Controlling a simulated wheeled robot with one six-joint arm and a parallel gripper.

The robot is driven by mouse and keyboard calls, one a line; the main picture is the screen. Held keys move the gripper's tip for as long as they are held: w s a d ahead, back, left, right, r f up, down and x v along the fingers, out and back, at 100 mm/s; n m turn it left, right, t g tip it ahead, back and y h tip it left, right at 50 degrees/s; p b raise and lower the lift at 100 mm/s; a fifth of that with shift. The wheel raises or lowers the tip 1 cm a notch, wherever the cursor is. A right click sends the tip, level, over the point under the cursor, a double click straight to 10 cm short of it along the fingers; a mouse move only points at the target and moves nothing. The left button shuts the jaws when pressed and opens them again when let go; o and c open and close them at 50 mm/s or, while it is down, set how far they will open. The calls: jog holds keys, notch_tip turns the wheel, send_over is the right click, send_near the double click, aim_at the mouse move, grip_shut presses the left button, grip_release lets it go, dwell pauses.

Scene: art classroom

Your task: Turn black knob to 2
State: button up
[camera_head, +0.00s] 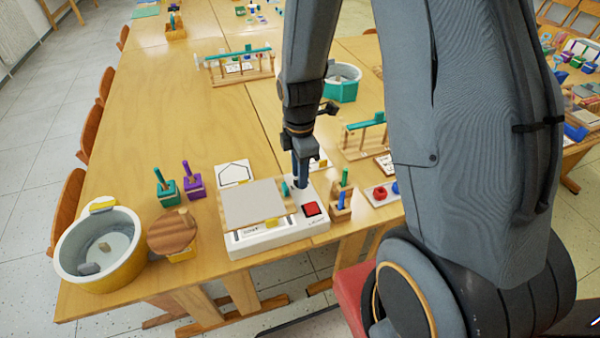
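A white device (278,238) with a grey square plate (254,203) on top stands near the table's front edge. A red switch (311,209) sits on its right part, and a small teal piece (285,189) shows beside the plate. My gripper (301,183) points down over the back right part of the device, behind the red switch. Its fingertips are at or just above the device; I cannot tell if they touch it. The black knob cannot be made out and may be hidden by the gripper. The finger gap is too small to judge.
Wooden peg blocks (341,209) and a tray with red pieces (384,193) stand close right. The table's left middle is clear.

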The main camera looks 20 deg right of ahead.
jog(key=shift+f, duration=0.25)
grip_shut()
